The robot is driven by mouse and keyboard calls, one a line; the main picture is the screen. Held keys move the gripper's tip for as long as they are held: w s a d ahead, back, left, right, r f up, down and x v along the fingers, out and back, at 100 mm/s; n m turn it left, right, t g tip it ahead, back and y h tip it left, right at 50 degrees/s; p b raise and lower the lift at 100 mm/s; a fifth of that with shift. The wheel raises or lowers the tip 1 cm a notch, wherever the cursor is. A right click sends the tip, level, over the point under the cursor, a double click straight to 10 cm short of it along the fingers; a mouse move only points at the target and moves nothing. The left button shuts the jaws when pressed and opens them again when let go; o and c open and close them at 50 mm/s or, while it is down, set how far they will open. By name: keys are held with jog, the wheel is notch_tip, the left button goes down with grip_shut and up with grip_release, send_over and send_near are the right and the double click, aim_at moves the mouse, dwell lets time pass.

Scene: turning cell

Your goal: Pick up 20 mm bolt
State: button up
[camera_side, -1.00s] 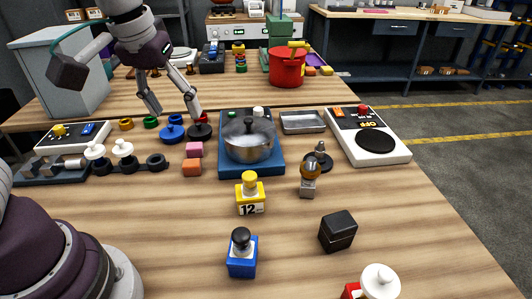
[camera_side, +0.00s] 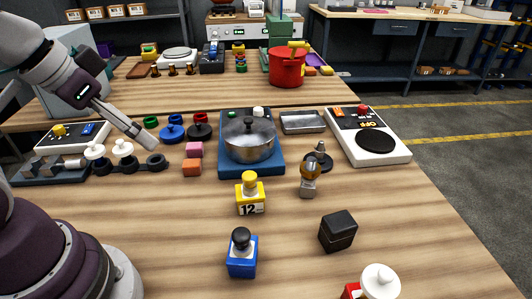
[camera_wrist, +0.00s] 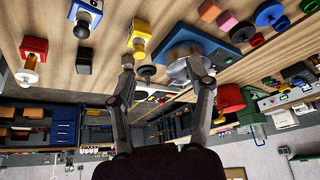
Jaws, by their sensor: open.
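I cannot tell which part is the 20 mm bolt; no size mark is legible on any bolt. A dark rack (camera_side: 45,180) at the left of the side view carries grey hex-headed, bolt-like parts (camera_side: 42,164), with white knobbed pieces (camera_side: 95,152) and dark rings (camera_side: 156,162) beside them. My gripper (camera_side: 151,147) is above the table near these dark rings, pointing down and to the right. In the wrist view my gripper (camera_wrist: 159,64) has its two fingers apart with nothing between them. The rack is not clearly visible in the wrist view.
A pot (camera_side: 248,140) stands on a blue plate (camera_side: 228,172), with pink and orange blocks (camera_side: 193,166) to its left. A yellow block marked 12 (camera_side: 250,204), a blue block (camera_side: 242,264) and a black cube (camera_side: 338,232) stand in front. Bare wood lies between them.

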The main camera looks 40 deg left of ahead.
dwell(0.3)
jog(key=o, duration=0.4)
jog(key=m+g+h, duration=0.2)
jog(key=m, duration=0.3)
send_over(307, 161)
jog(key=s+a, duration=0.2)
jog(key=s, duration=0.1)
notch_tip(307, 161, down, 6)
jog(key=f, duration=0.1)
jog(key=x, duration=1)
jog(key=shift+w+d+f, duration=0.1)
jog(key=shift+w+d, duration=0.3)
jog(key=shift+d, duration=0.05)
